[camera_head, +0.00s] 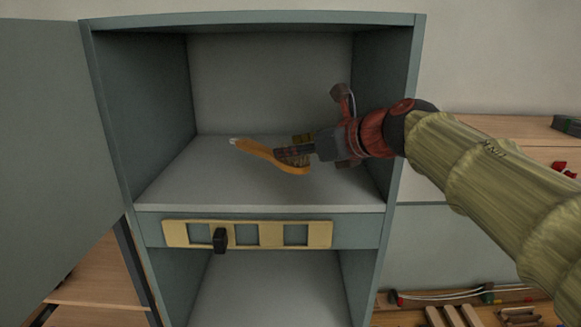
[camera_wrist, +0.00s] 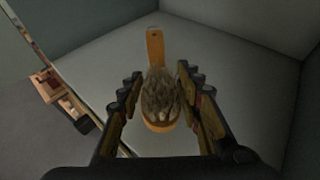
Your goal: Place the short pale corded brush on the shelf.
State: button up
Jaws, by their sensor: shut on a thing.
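My gripper (camera_head: 292,155) reaches into the open cabinet from the right and is shut on a brush (camera_head: 258,149). The brush has an orange-tan wooden body, and its handle points left with a small pale tip. In the wrist view the brush (camera_wrist: 155,55) shows greyish-brown bristles facing the camera, between the two fingers (camera_wrist: 162,108), with the handle pointing away. I cannot make out a cord clearly. The pale grey shelf (camera_head: 190,190) lies below the brush, and its surface there is bare. The gap between brush and shelf is hard to judge.
Cabinet side walls (camera_head: 150,110) stand left and right of the shelf, with an open door (camera_head: 45,130) at far left. A wooden worktop (camera_head: 500,128) lies right.

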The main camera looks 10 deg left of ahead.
jog(key=f, duration=0.1)
jog(key=w+f, duration=0.1)
jog(key=f, duration=0.1)
jog(key=a+f, duration=0.1)
jog(key=shift+w+a+f, duration=0.1)
jog(key=shift+w+f, duration=0.25)
jog(key=shift+w, duration=0.05)
jog(key=shift+s+f, duration=0.25)
jog(key=shift+w, duration=0.1)
jog(key=o, duration=1.2)
jog(key=shift+c, duration=0.2)
jog(key=b+v, duration=0.1)
jog(key=v, duration=1.1)
